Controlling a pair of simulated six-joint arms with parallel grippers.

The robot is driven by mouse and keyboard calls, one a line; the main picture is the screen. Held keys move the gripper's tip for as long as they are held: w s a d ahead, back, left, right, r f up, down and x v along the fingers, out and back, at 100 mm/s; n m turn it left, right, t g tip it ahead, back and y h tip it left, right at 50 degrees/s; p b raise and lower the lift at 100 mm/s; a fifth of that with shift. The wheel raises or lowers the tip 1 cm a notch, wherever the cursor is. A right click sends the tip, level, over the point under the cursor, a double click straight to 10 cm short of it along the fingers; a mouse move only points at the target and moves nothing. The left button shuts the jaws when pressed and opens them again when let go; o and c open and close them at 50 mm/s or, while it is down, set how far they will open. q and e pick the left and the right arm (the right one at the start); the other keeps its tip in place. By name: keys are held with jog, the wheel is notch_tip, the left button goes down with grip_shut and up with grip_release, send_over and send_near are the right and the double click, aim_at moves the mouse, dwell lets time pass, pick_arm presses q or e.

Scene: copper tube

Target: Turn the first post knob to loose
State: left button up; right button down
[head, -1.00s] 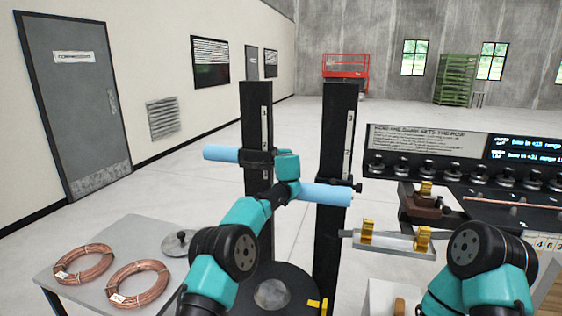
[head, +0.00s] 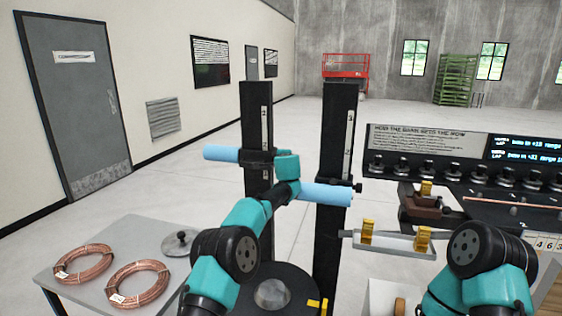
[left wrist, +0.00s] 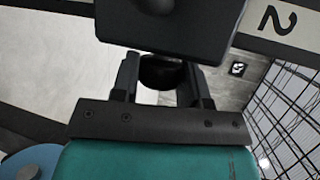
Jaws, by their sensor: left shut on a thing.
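The first post (head: 257,110) is the left black upright with a number scale. The knob's setting cannot be read. My right arm shows at the lower right; its gripper is not in view.
A grey table (head: 70,285) with copper coils (head: 138,284) stands at the left. A bench panel with a row of black knobs (head: 400,170) is at the right. A grey tray with yellow clips (head: 395,242) lies right of the second post.

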pick_arm(q)
jog(key=shift+a+n+t, duration=0.2)
jog(key=shift+n+t, duration=0.1)
jog(key=shift+t, duration=0.5)
jog(key=shift+f+n+t, duration=0.1)
jog(key=shift+n+t, duration=0.2)
jog(key=shift+t, duration=0.5)
jog(key=shift+d+f+n+t+y, duration=0.1)
jog(key=shift+n+t+y, duration=0.35)
jog(key=shift+t, duration=0.45)
jog(key=o, duration=0.9)
jog(key=shift+o, duration=0.2)
jog(key=shift+s+d+f, duration=0.1)
jog(key=shift+s, duration=0.1)
jog(key=v, duration=1.7)
